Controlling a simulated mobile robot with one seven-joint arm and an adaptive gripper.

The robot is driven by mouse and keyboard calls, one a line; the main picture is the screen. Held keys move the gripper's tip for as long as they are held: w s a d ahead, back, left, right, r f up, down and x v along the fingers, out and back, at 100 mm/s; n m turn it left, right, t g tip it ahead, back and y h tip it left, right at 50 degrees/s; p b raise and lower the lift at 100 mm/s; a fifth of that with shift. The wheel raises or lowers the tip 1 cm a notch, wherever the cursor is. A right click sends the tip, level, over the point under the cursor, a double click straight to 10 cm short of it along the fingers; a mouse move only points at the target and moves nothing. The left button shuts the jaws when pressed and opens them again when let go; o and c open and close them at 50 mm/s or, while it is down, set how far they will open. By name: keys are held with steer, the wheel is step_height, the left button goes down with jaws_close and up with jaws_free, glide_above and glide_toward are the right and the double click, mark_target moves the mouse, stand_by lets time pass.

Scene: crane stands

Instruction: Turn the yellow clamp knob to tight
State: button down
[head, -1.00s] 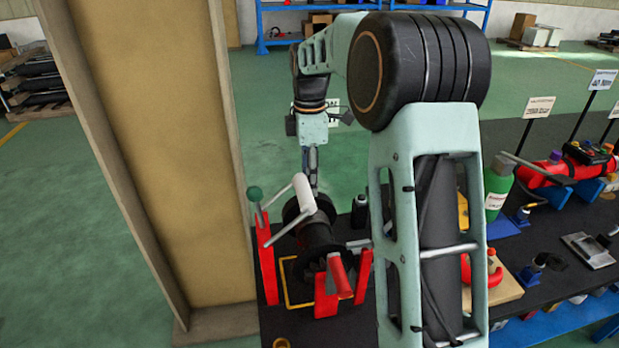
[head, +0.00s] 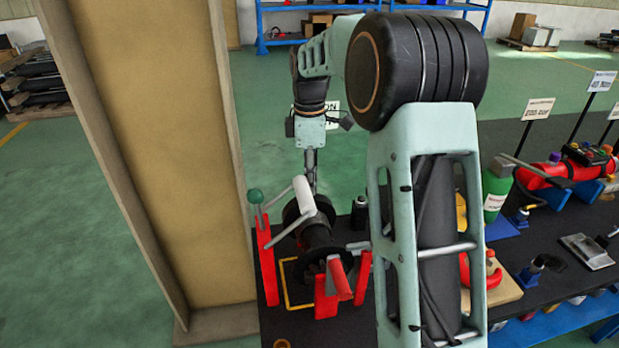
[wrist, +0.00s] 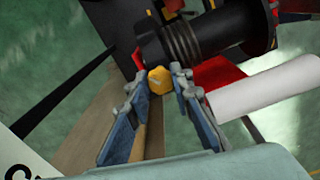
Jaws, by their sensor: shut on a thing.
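The yellow clamp knob (wrist: 159,81) shows in the wrist view between the fingertips of my gripper (wrist: 157,88). The two fingers are shut on it from either side. The knob sits beside the end of a dark drum with coiled rope (wrist: 182,42). A small red piece (wrist: 138,58) is just left of the knob. In the head view my gripper (head: 311,178) points down behind the dark drum assembly (head: 318,236), and the knob is hidden there.
A white cylindrical grip (head: 304,196) stands close to my gripper; it also shows in the wrist view (wrist: 268,88). A tan column (head: 150,150) rises left of the bench. Black bottle (head: 360,211) stands right of the drum.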

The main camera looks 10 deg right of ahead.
steer(key=m+p, duration=0.2)
steer(key=m, duration=0.4)
steer(key=shift+r, duration=0.1)
steer(key=m+p, duration=0.1)
steer(key=m, duration=0.4)
steer(key=shift+m, duration=0.3)
steer(key=m+p, duration=0.1)
steer(key=m, duration=0.5)
steer(key=shift+p, duration=0.35)
steer(key=m+p, duration=0.1)
steer(key=m, duration=0.5)
steer(key=shift+a, duration=0.1)
steer(key=c, duration=1.7)
jaws_free()
step_height(320, 180, up, 12)
steer(key=shift+f, duration=0.1)
